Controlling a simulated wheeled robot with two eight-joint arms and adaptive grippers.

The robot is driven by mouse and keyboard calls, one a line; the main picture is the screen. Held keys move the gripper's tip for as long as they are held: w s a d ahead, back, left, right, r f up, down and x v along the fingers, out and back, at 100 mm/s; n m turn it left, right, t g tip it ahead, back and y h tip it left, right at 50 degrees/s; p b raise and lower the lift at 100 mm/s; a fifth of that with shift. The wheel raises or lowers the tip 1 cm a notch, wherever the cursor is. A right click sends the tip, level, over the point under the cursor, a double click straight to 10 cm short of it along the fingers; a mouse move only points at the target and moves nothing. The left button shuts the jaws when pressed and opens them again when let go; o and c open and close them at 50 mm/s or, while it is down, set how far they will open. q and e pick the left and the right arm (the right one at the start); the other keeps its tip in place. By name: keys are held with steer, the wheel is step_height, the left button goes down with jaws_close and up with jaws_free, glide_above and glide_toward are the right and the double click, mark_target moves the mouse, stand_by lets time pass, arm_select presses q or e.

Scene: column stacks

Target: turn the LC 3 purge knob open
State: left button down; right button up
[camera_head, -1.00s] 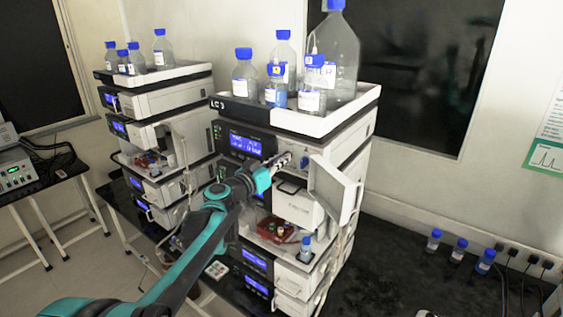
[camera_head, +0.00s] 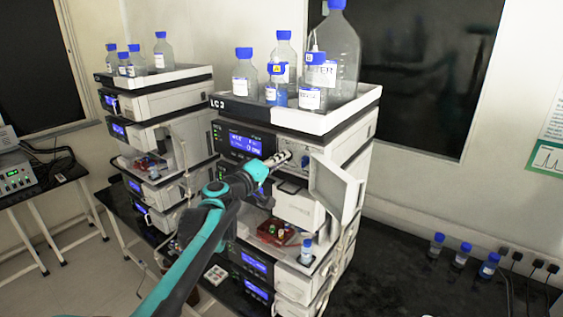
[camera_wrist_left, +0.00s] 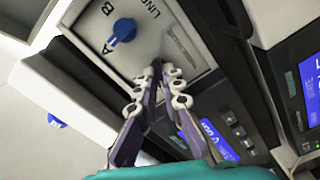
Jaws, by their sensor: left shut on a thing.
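The LC 3 stack (camera_head: 235,108) stands in the middle of the head view, with its top module's small door (camera_head: 340,190) swung open. My left gripper (camera_head: 284,157) reaches the exposed panel behind that door. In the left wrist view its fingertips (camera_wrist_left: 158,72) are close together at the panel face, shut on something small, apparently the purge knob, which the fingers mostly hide. A blue knob (camera_wrist_left: 122,33) with the letters A and B and the word LINE around it sits beside the fingertips, apart from them. My right gripper is out of view.
Blue-capped bottles stand in the white tray (camera_head: 315,122) on top. The lit pump display (camera_head: 243,145) is just left of my gripper. Another stack (camera_head: 155,103) stands to the left. Small blue-capped bottles (camera_head: 461,254) stand on the black bench (camera_head: 400,290) at right.

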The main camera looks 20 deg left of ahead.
arm_select(q)
steer(key=shift+n, duration=1.7)
steer(key=shift+b, duration=0.3)
steer(key=c, duration=1.7)
jaws_free()
steer(key=shift+a, duration=0.1)
steer(key=v, duration=1.2)
